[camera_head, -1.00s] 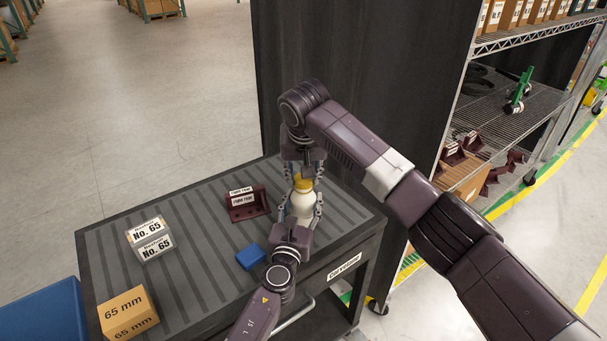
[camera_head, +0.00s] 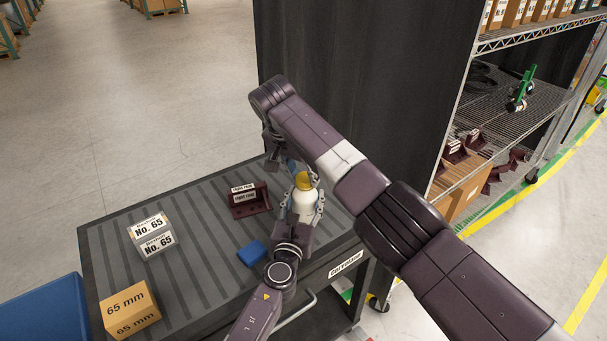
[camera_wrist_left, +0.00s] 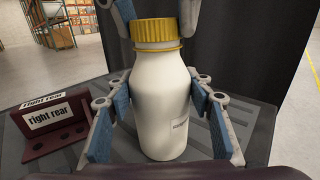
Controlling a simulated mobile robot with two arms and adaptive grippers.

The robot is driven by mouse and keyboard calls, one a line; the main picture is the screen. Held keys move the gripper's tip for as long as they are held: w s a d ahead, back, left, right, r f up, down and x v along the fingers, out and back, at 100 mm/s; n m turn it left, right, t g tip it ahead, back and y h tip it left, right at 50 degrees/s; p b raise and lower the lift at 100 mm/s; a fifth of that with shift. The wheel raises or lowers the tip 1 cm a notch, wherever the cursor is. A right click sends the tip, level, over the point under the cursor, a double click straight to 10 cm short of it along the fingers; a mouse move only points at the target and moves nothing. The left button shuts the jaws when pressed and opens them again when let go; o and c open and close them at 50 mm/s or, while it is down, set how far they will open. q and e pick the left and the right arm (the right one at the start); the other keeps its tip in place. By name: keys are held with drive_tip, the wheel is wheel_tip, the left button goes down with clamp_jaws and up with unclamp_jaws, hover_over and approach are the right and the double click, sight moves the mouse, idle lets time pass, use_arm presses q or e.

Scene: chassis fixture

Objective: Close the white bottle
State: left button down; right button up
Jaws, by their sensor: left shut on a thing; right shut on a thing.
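The white bottle (camera_head: 304,203) stands upright on the cart top, with a yellow cap (camera_head: 305,181) on its mouth. In the left wrist view the white bottle (camera_wrist_left: 160,100) fills the middle, with the yellow cap (camera_wrist_left: 157,35) level on top. My left gripper (camera_wrist_left: 160,118) is shut on the bottle's body, one blue-padded finger on each side. My right gripper (camera_wrist_left: 156,14) comes from above and is shut on the cap, its blue pads at the cap's two sides. In the head view my right arm partly hides this grip.
A dark red right rear bracket (camera_head: 250,200) lies left of the bottle, and a blue block (camera_head: 252,253) lies nearer. A No. 65 box (camera_head: 153,236) and a 65 mm box (camera_head: 130,310) stand on the cart's left. A shelf rack (camera_head: 500,120) stands right.

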drive_tip(key=o, duration=0.7)
drive_tip(key=shift+s+r, duration=0.1)
drive_tip(key=shift+r, duration=2.2)
drive_tip(key=o, duration=0.5)
drive_tip(key=shift+o, duration=0.2)
drive_tip(key=v, duration=1.2)
